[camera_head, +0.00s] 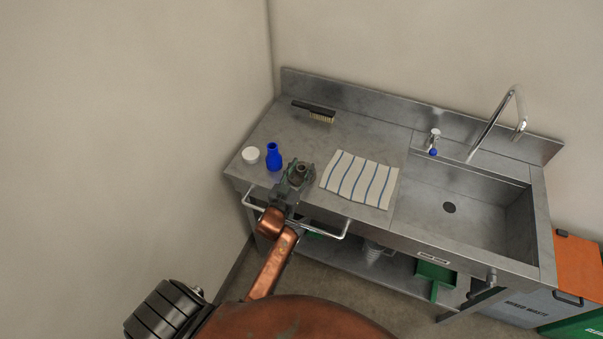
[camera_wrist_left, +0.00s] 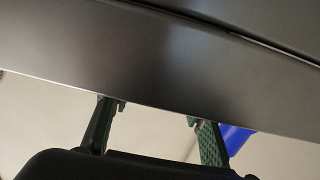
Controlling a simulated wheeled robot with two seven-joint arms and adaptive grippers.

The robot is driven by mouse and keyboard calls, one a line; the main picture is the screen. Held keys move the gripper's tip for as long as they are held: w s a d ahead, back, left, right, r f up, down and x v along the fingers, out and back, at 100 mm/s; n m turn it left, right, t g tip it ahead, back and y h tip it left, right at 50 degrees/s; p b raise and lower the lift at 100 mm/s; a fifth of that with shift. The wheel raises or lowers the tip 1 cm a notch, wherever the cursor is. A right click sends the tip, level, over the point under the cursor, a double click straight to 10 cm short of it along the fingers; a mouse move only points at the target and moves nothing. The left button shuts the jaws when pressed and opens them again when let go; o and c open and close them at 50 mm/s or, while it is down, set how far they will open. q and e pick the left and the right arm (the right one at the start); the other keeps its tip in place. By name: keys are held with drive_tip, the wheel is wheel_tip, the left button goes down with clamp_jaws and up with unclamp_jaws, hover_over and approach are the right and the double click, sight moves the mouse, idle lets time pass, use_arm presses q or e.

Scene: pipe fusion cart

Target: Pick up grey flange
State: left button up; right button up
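My left gripper (camera_head: 299,170) is over the front left part of the steel counter in the head view. In the left wrist view its two green-padded fingers (camera_wrist_left: 158,125) stand apart, with only a pale surface showing between them. A small round dark shape shows among the fingers in the head view; I cannot tell whether it is the grey flange or part of the gripper. No grey flange shows clearly elsewhere. My right gripper is not in view.
A blue bottle (camera_head: 274,158) and a white round piece (camera_head: 251,155) stand left of the gripper. A striped cloth (camera_head: 360,180) lies right of it, before the sink (camera_head: 470,205). A brush (camera_head: 315,111) lies at the back. A rail (camera_head: 335,235) runs along the counter's front.

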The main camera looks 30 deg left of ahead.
use_arm(q)
clamp_jaws()
drive_tip(key=shift+r, duration=0.1)
idle(0.3)
